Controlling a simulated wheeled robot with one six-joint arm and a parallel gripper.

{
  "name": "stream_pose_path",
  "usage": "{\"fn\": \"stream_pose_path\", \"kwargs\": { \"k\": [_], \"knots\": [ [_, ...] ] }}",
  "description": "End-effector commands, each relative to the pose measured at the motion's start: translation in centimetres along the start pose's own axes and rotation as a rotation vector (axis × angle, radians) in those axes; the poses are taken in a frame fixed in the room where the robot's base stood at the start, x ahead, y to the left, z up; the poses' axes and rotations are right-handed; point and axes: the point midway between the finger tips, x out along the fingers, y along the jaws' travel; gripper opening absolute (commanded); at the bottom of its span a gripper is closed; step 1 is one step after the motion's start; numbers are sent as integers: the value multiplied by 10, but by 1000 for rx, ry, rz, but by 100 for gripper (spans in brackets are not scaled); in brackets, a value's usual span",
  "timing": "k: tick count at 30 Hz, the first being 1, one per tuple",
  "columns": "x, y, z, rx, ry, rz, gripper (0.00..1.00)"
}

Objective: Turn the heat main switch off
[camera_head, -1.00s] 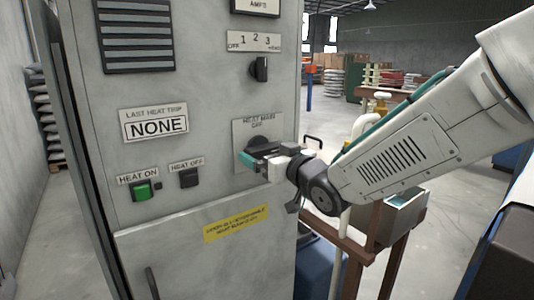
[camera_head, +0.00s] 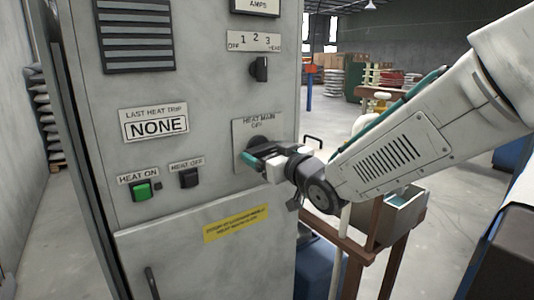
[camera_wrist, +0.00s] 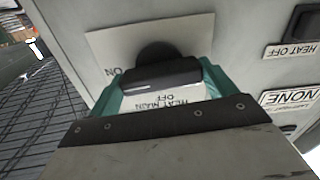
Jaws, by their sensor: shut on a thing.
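The heat main switch is a black rotary knob (camera_wrist: 150,74) on a pale plate (camera_head: 243,132) marked HEAT MAIN, with OFF below those words, on the grey cabinet. In the wrist view the picture is turned over, and ON shows at the plate's left. My gripper (camera_head: 252,160) is at the switch from the right in the head view. In the wrist view its teal fingertips sit on both sides of the knob's black grip, shut on it. The gripper hides part of the switch in the head view.
The cabinet (camera_head: 200,70) also carries a selector knob (camera_head: 259,69) above, a green HEAT ON button (camera_head: 141,191) and a black HEAT OFF button (camera_head: 189,178). A brown stand (camera_head: 372,240) with a metal box (camera_head: 404,214) is under my arm.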

Motion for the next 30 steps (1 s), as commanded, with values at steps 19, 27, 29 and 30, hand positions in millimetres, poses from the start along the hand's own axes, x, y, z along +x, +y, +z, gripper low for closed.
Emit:
{"fn": "stream_pose_path", "kwargs": {
  "k": [19, 27, 29, 30],
  "knots": [
    [0, 0, 0, -575, 1, -2, 61],
    [0, -1, 0, -831, 1, -2, 61],
    [0, -1, 0, -888, 1, -2, 61],
    [0, -1, 0, -926, 1, -2, 61]
  ]
}}
